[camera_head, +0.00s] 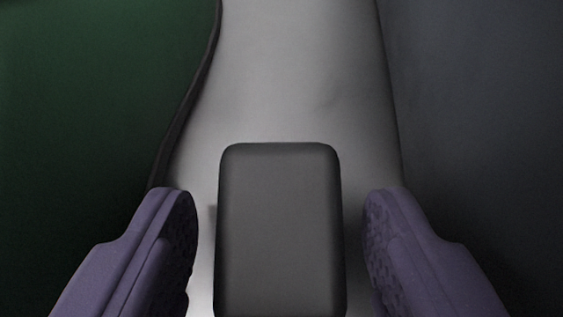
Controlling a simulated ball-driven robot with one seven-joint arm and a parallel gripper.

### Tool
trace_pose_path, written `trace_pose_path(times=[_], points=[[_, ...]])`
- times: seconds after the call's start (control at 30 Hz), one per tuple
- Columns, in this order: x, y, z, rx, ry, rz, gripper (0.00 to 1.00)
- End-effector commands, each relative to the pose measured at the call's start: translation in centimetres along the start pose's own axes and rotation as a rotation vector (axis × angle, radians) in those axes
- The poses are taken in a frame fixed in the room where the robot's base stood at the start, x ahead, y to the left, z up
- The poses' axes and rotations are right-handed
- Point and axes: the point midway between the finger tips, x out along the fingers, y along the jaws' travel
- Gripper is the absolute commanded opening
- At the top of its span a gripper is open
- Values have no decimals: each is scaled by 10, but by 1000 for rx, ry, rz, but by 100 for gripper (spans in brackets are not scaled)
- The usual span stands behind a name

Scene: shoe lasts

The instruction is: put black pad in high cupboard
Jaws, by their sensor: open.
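The black pad (280,235) is a dark grey-black block with rounded corners, in the lower middle of the head camera view. It lies on or just over a pale grey surface (290,75); I cannot tell which. My gripper (281,225) is open, with one purple finger to the left of the pad and one to the right. A gap shows between each finger and the pad. The pad's near end reaches the bottom edge of the picture. The high cupboard cannot be made out in this view.
A dark green surface (90,90) fills the left side, with a dark curved edge (190,100) along the pale strip. A dark grey surface (480,110) fills the right side. The pale strip beyond the pad is bare.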

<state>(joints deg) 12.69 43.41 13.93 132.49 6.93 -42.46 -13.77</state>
Motion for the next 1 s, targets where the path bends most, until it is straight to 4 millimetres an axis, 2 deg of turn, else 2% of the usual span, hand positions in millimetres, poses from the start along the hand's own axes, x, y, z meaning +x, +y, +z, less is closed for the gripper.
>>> trace_pose_path(times=[0.03, 0.13, 0.37, 0.6, 0.87, 1.0], points=[[9, 0, 1, 1, 0, 0, 60], [17, 0, 1, 0, 0, 0, 60], [18, 0, 0, 0, 0, 0, 60], [18, 0, 0, 0, 0, 0, 10], [17, 0, -2, 0, 0, 0, 10], [10, 0, -10, -1, 1, 0, 10]])
